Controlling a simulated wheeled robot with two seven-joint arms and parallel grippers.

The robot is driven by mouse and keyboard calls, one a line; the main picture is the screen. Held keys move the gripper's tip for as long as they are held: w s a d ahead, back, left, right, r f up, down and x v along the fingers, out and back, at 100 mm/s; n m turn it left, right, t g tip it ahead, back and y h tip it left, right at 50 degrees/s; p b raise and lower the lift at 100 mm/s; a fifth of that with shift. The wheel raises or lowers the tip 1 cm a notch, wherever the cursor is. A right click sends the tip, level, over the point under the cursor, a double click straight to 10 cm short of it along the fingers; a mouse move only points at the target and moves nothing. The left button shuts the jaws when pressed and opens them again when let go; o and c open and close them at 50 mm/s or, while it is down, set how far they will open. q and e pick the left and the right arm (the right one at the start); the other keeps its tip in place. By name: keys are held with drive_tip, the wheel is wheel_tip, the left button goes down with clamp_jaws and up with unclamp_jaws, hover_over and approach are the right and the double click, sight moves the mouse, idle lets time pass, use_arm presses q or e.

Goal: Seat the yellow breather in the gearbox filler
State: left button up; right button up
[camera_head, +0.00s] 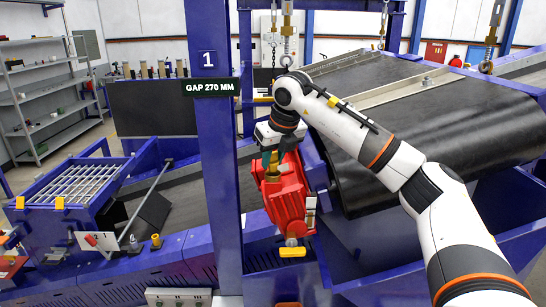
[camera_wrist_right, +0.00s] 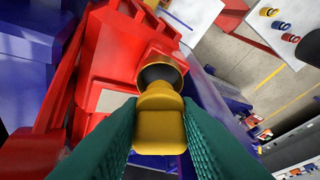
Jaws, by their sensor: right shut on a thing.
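My right gripper (camera_head: 270,158) is above the red gearbox (camera_head: 287,200) at the middle of the head view. In the right wrist view, its two green fingers (camera_wrist_right: 160,138) are shut on the yellow breather (camera_wrist_right: 160,122). The gearbox filler (camera_wrist_right: 161,72) is a brass-coloured ring with a dark opening, set in the red housing. The breather's far end overlaps the near edge of the opening in that view, and part of the dark opening shows beyond it. I cannot tell whether the tip is inside or short of it. My left gripper is not in view.
A blue post (camera_head: 212,120) with a "GAP 270 MM" sign (camera_head: 209,87) stands just left of the gearbox. A black belt drum (camera_head: 420,120) lies to the right behind my right arm. A blue frame with a grating (camera_head: 78,184) is at the left.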

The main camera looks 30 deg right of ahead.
drive_tip(key=shift+f+b, duration=0.4)
drive_tip(key=shift+f, duration=0.3)
drive_tip(key=o, duration=1)
drive_tip(key=shift+r, duration=0.1)
drive_tip(key=shift+s+r, duration=0.15)
drive_tip(key=shift+r, duration=0.3)
drive_tip(key=shift+b+v, duration=1.45)
drive_tip(key=shift+v, duration=4.1)
